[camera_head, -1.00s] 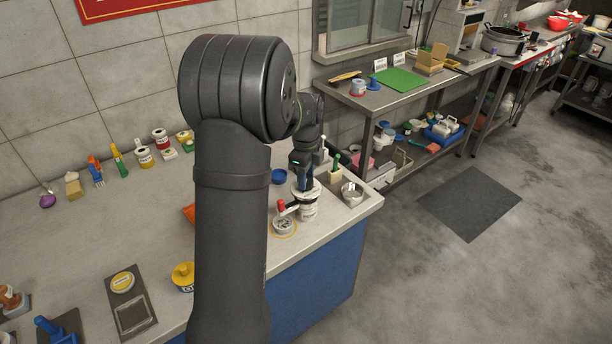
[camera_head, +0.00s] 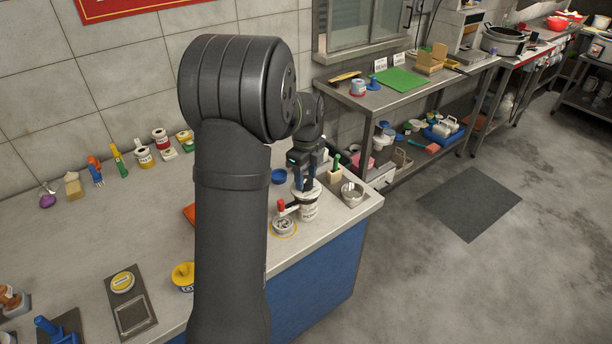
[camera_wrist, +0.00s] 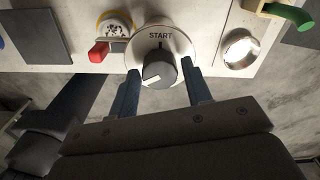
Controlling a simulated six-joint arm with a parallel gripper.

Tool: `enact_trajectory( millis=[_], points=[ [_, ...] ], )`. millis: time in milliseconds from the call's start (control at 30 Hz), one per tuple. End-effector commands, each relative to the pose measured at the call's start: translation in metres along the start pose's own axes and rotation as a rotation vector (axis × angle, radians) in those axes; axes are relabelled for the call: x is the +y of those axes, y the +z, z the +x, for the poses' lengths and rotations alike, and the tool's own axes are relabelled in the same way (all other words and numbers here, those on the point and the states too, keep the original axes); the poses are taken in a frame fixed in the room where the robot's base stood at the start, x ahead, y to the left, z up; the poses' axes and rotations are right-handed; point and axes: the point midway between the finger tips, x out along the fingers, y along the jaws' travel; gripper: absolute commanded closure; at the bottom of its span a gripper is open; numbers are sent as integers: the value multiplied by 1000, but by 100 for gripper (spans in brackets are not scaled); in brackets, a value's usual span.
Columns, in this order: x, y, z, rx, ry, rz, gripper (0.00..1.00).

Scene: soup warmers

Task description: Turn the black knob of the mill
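The mill (camera_head: 308,210) is a pale round body near the right end of the counter. In the wrist view its white top (camera_wrist: 183,43) reads START. Narrow gaps seem to show between fingers and knob; contact is hard to tell. In the head view my gripper (camera_head: 304,186) points down at the mill, and the knob is hard to make out.
A red-handled device (camera_head: 283,224) on a yellow ring stands close left of the mill. A metal bowl (camera_head: 352,194) is close on the right. A blue round dish (camera_head: 279,176) and a green-handled item (camera_head: 336,164) lie behind. The counter's right edge is near.

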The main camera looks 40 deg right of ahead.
Motion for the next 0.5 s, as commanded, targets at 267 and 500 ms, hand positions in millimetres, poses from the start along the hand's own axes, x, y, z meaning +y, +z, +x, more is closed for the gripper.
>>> enact_trajectory(
  millis=[267, 500],
  points=[
    [0, 0, 0, 1, 1, 0, 43],
    [0, 0, -15, 0, -1, -1, 43]
  ],
)
